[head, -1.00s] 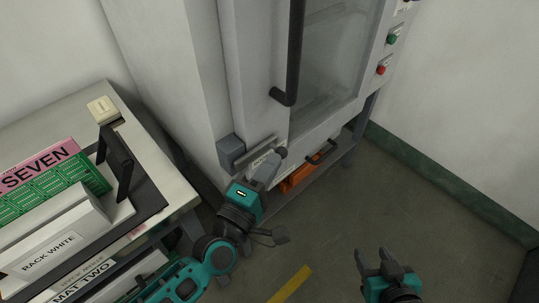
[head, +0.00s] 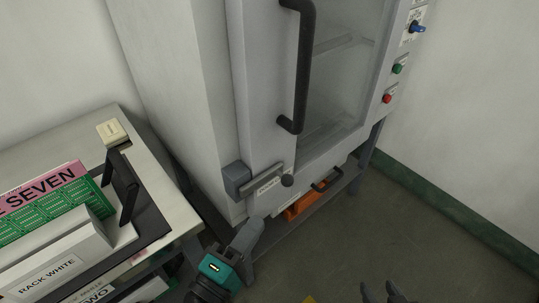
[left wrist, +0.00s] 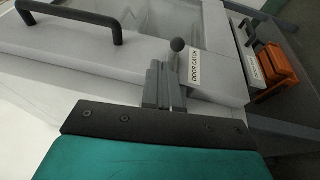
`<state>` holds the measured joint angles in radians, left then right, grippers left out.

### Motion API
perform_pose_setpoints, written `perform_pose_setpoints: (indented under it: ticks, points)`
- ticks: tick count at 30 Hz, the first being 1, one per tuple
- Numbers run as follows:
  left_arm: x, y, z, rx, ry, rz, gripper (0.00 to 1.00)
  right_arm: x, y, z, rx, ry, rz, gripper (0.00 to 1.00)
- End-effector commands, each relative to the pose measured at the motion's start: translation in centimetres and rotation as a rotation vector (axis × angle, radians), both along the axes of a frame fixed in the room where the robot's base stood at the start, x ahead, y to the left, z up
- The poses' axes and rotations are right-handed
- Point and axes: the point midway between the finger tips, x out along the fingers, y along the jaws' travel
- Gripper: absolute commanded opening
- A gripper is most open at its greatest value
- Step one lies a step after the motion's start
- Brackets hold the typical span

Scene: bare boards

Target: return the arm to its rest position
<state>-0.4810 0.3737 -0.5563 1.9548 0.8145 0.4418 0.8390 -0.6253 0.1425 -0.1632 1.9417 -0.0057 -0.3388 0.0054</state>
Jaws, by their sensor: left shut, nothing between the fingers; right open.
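My left gripper (head: 250,236) is in the lower middle of the head view, below the cabinet's door catch (head: 262,180) and apart from it in that view. Its fingers are shut with nothing between them; they also show in the left wrist view (left wrist: 165,84), in front of the catch's round dark knob (left wrist: 177,44) and label. My right gripper (head: 384,293) is at the bottom edge of the head view, over the floor. Its fingertips are spread and empty; the rest of it is out of frame.
The grey cabinet (head: 200,110) has a glazed door with a black handle (head: 301,70). An orange object (head: 302,206) sits low beneath it. A bench (head: 165,170) at left carries a green board (head: 60,203) and a white rack (head: 50,255). The floor at right is clear.

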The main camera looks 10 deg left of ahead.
Motion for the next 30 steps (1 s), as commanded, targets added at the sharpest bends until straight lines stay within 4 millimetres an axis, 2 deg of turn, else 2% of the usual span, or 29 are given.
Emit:
perform_pose_setpoints:
  ticks: [5,8,11,14,18,21,24,30]
  points:
    - [0.1,-0.1,-0.1,0.034,-0.004,-0.003,0.00,0.0,0.0,0.1,0.000,0.000,0.000,0.48]
    - [0.2,-0.2,-0.6,0.208,-0.026,-0.020,0.00,0.0,0.0,0.4,0.000,-0.001,0.000,0.48]
    - [0.3,0.1,-2.4,0.532,-0.044,-0.053,0.00,0.0,0.0,0.8,0.001,-0.001,0.001,0.48]
    - [0.1,1.6,-5.2,0.910,-0.038,-0.101,0.00,0.0,0.0,1.2,0.000,-0.002,0.001,0.48]
    - [-0.7,5.0,-9.1,1.359,0.018,-0.194,0.00,0.0,0.0,1.6,0.000,-0.003,0.001,0.48]
    - [-1.5,7.1,-10.9,1.566,0.063,-0.258,0.00,0.0,0.0,1.7,0.000,-0.004,0.001,0.48]
    - [-2.0,8.3,-11.8,1.667,0.088,-0.296,0.00,0.1,0.0,1.8,0.000,-0.004,0.001,0.48]
    - [-2.0,8.4,-11.9,1.672,0.089,-0.298,0.00,0.1,0.0,1.8,0.000,-0.004,0.001,0.48]
